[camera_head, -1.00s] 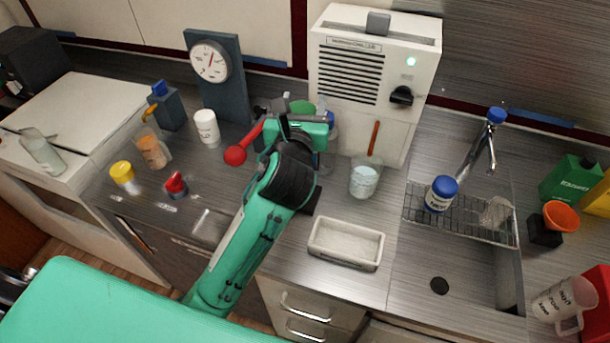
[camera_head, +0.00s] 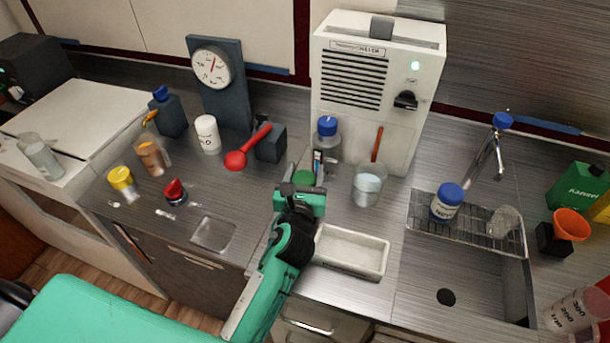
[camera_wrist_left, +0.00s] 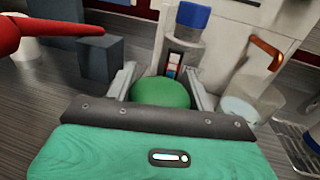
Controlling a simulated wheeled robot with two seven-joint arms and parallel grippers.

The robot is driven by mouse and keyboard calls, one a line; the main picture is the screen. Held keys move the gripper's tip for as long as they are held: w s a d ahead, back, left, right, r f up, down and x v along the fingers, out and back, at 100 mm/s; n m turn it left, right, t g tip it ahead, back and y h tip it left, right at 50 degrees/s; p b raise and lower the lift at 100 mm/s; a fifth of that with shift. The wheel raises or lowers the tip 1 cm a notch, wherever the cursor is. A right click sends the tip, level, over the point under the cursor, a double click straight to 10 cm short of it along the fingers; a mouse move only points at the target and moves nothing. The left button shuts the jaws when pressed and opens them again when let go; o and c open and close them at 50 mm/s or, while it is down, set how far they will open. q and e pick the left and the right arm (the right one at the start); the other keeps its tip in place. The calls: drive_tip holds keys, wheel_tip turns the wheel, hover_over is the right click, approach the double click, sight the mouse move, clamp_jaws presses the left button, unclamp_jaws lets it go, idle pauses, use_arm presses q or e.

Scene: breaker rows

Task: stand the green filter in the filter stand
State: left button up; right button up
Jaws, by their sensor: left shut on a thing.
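The green filter (camera_head: 304,178) is a round green piece between the fingers of my left gripper (camera_head: 302,186), near the middle of the counter. In the left wrist view the green filter (camera_wrist_left: 161,92) shows as a green disc, with a finger of my left gripper (camera_wrist_left: 162,84) on each side; the jaws are shut on it. Its underside is hidden. I cannot make out a filter stand for sure; the gripper and arm cover part of the counter below. My right gripper is not in view.
A blue-capped bottle (camera_head: 327,138) with a small coloured strip before it stands just behind the gripper. A beaker (camera_head: 367,186) is at its right, a white tray (camera_head: 350,270) in front right. A red spoon (camera_head: 237,160) leans on a dark block (camera_head: 271,150) at its left.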

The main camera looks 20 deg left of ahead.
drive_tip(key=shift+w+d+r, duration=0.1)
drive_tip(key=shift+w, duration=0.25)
use_arm(q)
drive_tip(key=shift+f, duration=0.1)
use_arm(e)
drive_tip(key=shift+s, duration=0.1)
use_arm(q)
drive_tip(key=shift+f, duration=0.15)
drive_tip(key=o, duration=1.2)
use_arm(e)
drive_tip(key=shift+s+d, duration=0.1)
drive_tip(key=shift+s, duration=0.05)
